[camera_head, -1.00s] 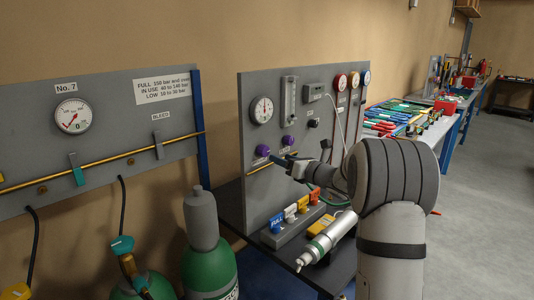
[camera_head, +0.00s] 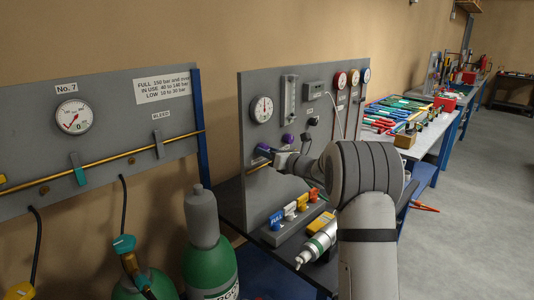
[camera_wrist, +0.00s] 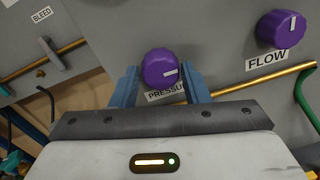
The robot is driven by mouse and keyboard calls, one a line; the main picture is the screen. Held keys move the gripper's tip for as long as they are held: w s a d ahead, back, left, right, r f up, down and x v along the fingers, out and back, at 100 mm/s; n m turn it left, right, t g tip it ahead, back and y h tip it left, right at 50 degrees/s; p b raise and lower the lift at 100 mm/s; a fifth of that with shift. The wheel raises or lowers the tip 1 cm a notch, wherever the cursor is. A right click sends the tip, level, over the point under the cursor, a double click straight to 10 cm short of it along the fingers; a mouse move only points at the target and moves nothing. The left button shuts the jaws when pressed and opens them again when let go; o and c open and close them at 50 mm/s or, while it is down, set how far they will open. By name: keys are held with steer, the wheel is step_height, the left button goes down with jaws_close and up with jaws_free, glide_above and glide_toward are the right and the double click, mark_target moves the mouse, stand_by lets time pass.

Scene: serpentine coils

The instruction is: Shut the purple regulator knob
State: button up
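A gap shows at the left finger; I cannot tell whether the right finger touches. In the head view the knob (camera_head: 263,148) is at the panel's lower left, beside my gripper (camera_head: 270,155). A second purple knob, labelled FLOW (camera_wrist: 281,29), is to the right in the wrist view, and also shows in the head view (camera_head: 288,139).
A brass pipe (camera_wrist: 268,77) and green hose (camera_wrist: 307,98) run near the right finger. A round gauge (camera_head: 261,109) is above the knobs. A green bottle (camera_head: 208,270) stands left.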

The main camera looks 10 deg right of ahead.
steer(key=c, duration=0.6)
steer(key=shift+f+b, duration=0.1)
steer(key=shift+b, duration=0.3)
steer(key=shift+f+n+b, duration=0.1)
steer(key=shift+n+b, duration=0.2)
steer(key=shift+b, duration=0.1)
steer(key=n+b, duration=1.7)
steer(key=b, duration=0.8)
steer(key=shift+w+f+n+y, duration=0.1)
steer(key=shift+n+y, duration=0.3)
